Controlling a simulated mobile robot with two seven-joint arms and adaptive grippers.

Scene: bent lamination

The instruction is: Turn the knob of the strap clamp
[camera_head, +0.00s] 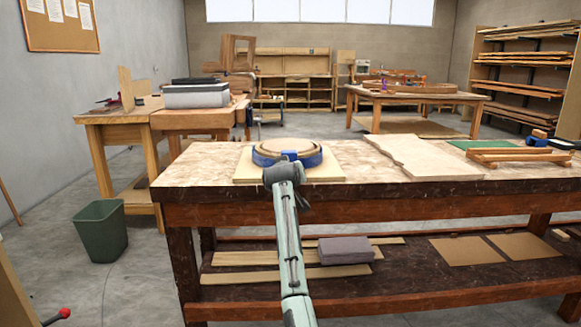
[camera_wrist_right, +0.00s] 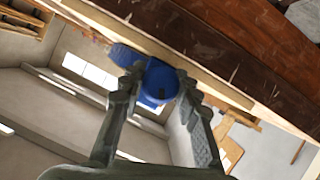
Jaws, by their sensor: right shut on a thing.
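The strap clamp (camera_head: 309,160) is a blue band around a round bent-wood ring (camera_head: 285,146). It lies on a pale square board (camera_head: 327,174) near the bench's front edge. My right gripper (camera_head: 281,168) reaches the front of the clamp from below and hides part of it. In the right wrist view, my right gripper (camera_wrist_right: 158,88) has its two fingers on either side of the blue knob (camera_wrist_right: 161,78) and is shut on it. The blue strap (camera_wrist_right: 125,55) shows beside the knob. My left gripper is not in view.
The workbench (camera_head: 400,214) also bears a pale wavy-edged panel (camera_head: 427,156) and, at right, a green mat (camera_head: 487,145) with wooden strips (camera_head: 510,156). The lower shelf holds boards and a grey block (camera_head: 345,250). A green bin (camera_head: 100,232) stands on the floor at left.

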